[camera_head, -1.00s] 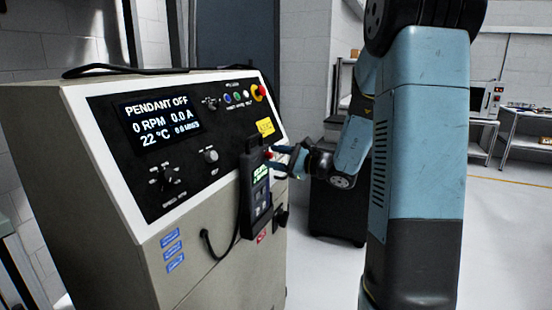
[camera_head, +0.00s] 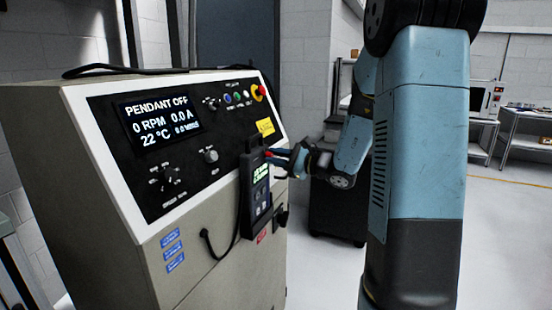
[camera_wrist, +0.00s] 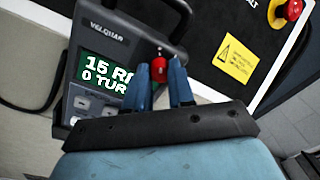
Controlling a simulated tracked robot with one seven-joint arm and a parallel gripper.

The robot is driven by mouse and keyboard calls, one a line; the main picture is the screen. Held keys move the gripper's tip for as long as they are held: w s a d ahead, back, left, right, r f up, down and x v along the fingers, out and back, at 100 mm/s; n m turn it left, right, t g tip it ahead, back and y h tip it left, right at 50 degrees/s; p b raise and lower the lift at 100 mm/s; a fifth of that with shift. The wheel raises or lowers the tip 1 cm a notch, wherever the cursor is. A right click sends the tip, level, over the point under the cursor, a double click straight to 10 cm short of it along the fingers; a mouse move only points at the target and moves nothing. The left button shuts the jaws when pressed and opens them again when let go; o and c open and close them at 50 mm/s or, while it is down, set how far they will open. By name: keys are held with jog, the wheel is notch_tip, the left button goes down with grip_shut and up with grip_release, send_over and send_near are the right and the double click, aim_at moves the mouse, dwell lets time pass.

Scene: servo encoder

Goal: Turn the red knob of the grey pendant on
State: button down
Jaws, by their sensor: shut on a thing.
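The grey pendant (camera_head: 258,190) hangs upright on the front of the cabinet. Its lit screen shows in the wrist view (camera_wrist: 104,78), reading "15" and "0 TUR", partly cut off by my gripper. The red knob (camera_wrist: 159,66) sits at the pendant's upper right, between my fingertips. My gripper (camera_wrist: 160,72) is shut on the red knob with one blue finger on each side. In the head view my gripper (camera_head: 277,155) reaches the pendant's top right from the right side. The cabinet display (camera_head: 158,116) reads "PENDANT OFF", 0 RPM and 0.0 A.
The cabinet's sloped panel has a red emergency button (camera_head: 259,93), small coloured buttons and black knobs (camera_head: 165,180). A yellow warning label (camera_head: 265,127) is near the pendant. A cable loops from the pendant's left. Clear floor (camera_head: 505,225) lies at right.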

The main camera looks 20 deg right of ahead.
jog(key=m+g, duration=0.1)
jog(key=m, duration=1)
dwell(0.4)
jog(key=shift+m, duration=0.4)
jog(key=c, duration=1)
grip_release()
jog(key=shift+o, duration=0.2)
jog(key=shift+d, duration=0.1)
